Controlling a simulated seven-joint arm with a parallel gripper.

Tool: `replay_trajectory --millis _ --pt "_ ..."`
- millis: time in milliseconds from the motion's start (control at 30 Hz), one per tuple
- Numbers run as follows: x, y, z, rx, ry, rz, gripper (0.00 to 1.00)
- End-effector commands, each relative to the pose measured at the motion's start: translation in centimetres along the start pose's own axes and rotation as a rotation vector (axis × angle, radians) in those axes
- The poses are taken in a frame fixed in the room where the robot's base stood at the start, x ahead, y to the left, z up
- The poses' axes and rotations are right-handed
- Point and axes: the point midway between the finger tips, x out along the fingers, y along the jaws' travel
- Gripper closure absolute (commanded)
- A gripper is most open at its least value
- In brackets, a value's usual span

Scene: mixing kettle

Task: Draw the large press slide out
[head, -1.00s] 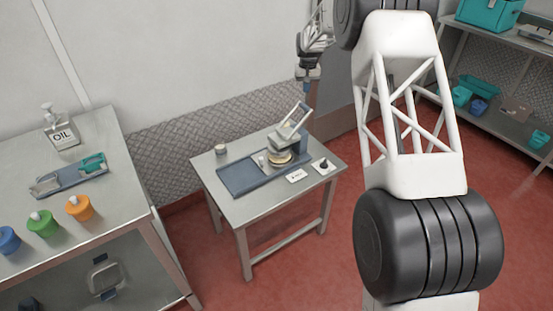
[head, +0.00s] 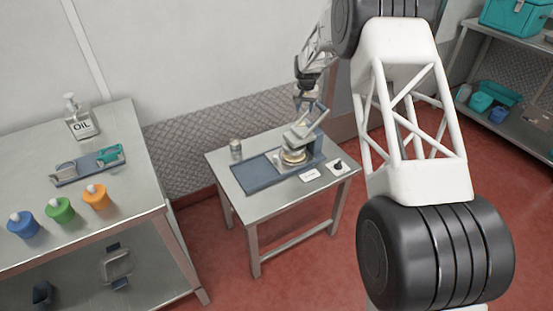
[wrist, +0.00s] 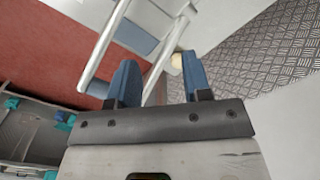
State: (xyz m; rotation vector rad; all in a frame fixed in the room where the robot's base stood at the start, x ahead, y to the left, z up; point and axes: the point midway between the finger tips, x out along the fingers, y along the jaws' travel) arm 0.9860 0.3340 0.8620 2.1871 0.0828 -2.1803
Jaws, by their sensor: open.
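The press (head: 296,148) stands on a small metal table, with a round pale disc under its head and a raised lever handle with pale bars (wrist: 104,45). A flat blue-grey slide or base plate (head: 256,174) extends left from the press. I cannot tell from here where the slide ends and the base begins. My gripper (head: 305,104) is above the press, close to the top of the lever handle. In the wrist view its blue fingers (wrist: 162,80) are apart, with nothing seen held. A handle bar passes across the gap beyond them; contact cannot be told.
A small can (head: 235,148) stands at the table's back left. A white label card (head: 311,175) and a dark knob on a pale plate (head: 338,166) lie at the front right. The left bench (head: 150,190) holds coloured pots and an oil bottle. A patterned wall panel is behind.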

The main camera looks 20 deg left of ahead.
Motion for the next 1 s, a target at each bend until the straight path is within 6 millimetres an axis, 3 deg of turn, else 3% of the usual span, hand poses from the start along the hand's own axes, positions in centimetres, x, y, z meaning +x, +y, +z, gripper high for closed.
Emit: replay_trajectory --millis 33,200,400,600,1000 --pt "1.9 -1.6 1.4 0.033 -0.005 0.001 0.55" --pt "7.2 -6.1 5.5 0.169 -0.003 0.001 0.55" --pt "11.4 -9.5 9.3 0.289 0.002 -0.002 0.55" --pt "13.0 -10.4 10.8 0.337 -0.001 0.000 0.55" --pt "13.1 -10.4 10.8 0.338 -0.003 0.001 0.55"
